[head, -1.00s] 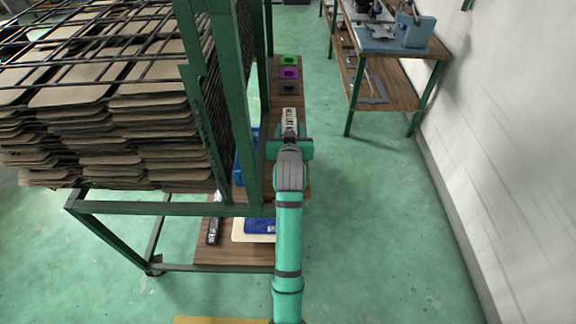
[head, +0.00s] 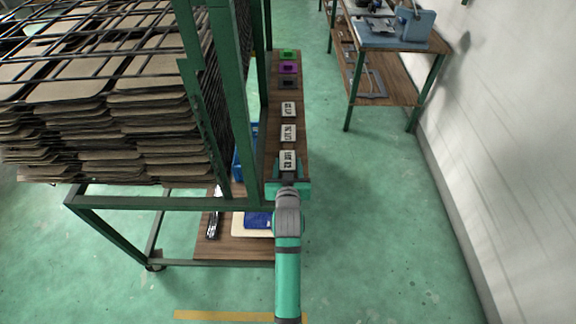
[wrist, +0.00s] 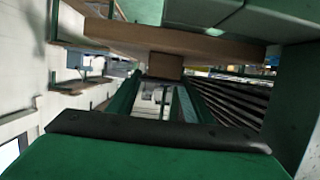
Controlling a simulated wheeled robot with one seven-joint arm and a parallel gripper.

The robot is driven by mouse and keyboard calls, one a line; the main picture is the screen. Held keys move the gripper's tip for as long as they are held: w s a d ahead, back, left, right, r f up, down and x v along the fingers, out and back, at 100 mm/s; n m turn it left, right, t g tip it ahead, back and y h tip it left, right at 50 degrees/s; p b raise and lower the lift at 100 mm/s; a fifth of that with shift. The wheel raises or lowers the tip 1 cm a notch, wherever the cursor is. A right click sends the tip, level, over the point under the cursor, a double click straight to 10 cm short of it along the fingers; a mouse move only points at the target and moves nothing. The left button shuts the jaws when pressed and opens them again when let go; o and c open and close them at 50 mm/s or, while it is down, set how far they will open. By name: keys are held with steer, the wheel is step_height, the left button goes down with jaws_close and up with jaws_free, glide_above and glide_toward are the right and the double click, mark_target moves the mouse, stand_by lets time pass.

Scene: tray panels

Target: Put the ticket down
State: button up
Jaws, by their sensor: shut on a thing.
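A white ticket (head: 287,160) with dark lettering is at the tip of my gripper (head: 288,181), which is shut on it. It is over the near part of a long, narrow wooden board (head: 272,120). Two similar white tickets lie farther along the board, a middle one (head: 288,133) and a far one (head: 289,109). Whether the held ticket touches the board is unclear. In the wrist view, my gripper's green and dark parts fill the bottom and right; no lettering shows there.
Green (head: 288,54), purple (head: 287,68) and black (head: 287,83) pieces sit at the board's far end. A green rack (head: 232,100) with stacked brown sheets stands close on the left. A blue bin (head: 237,168) is beside the board. Green floor is open on the right.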

steer(key=shift+f, duration=0.2)
steer(key=o, duration=1)
steer(key=shift+r, duration=0.15)
steer(key=v, duration=1.1)
steer(key=shift+s+r, duration=0.1)
steer(key=shift+s, duration=0.2)
steer(key=s+f, duration=0.4)
steer(key=s, duration=1)
steer(key=s+f, duration=0.4)
steer(key=s, duration=0.9)
steer(key=shift+t, duration=0.4)
steer(key=v, duration=0.3)
steer(key=r+v, duration=0.1)
steer(key=v, duration=0.6)
steer(key=shift+r, duration=0.25)
